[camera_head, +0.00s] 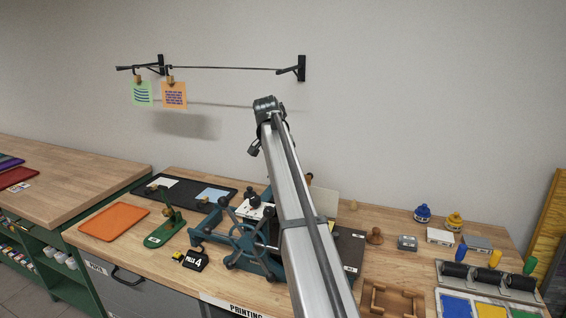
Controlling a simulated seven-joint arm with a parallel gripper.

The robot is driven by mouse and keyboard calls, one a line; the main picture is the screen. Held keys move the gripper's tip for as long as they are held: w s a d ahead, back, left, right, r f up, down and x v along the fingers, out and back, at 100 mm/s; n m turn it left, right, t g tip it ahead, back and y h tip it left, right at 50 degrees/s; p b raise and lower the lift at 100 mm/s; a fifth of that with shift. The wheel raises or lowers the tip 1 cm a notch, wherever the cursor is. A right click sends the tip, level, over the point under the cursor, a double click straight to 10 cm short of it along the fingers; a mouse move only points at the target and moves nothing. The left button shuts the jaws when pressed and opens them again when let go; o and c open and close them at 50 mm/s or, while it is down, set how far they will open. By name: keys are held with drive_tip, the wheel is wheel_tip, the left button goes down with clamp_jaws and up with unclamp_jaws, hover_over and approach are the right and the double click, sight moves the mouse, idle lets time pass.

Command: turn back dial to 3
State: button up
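A dark teal printing press (243,237) with a spoked hand wheel stands on the wooden bench, left of my arm. I cannot make out a dial marked with numbers; the press's back side is partly hidden behind my arm. Small dark knobs (251,193) show on top of the press. A black counter block (196,260) reading "PULLS 4" sits in front of it, to the left. My arm rises from the bottom across the press to a dark joint high before the wall. My gripper cannot be made out; the arm beyond that joint is hidden.
Left of the press are an orange tray (114,222), a green stapler-like tool (165,229) and a black mat (170,194). To the right are stamps (422,213), ink rollers (490,275), ink pads and a wooden box (391,298). Cards hang from a wall rail (220,68).

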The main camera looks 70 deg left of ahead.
idle(0.4)
drive_tip(key=o, duration=1)
drive_tip(key=shift+o, duration=0.2)
drive_tip(key=v, duration=1.4)
drive_tip(key=shift+w, duration=0.1)
drive_tip(key=shift+f, duration=0.1)
